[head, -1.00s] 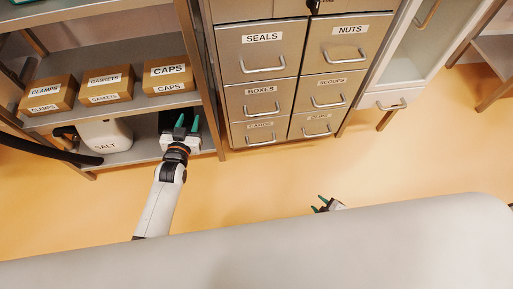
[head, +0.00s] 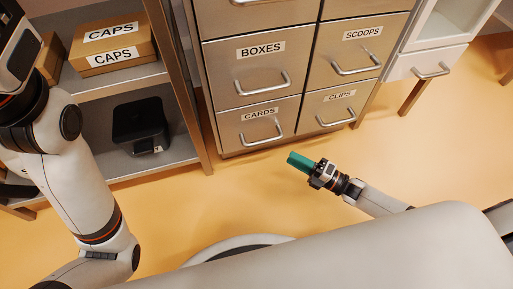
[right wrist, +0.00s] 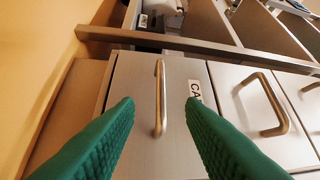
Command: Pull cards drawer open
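The cards drawer (head: 233,128) is the bottom left drawer of the metal cabinet, with a CARDS label and a bar handle (head: 262,136). It looks flush with the cabinet front. My right gripper (head: 292,160), with green fingers, is in front of and below this drawer, apart from it. In the right wrist view its fingers are spread and empty, and the cards drawer handle (right wrist: 160,75) appears ahead between them. Part of the drawer's label (right wrist: 195,91) shows beside the right finger. My left arm stands at the left edge of the head view; its gripper is out of the picture.
The boxes drawer (head: 222,72) is above, the clips drawer (head: 345,95) to the right. A shelf rack (head: 185,110) at left holds a caps box (head: 115,60) and a black container (head: 141,125). A white cabinet (head: 440,62) stands right. Floor before the drawers is clear.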

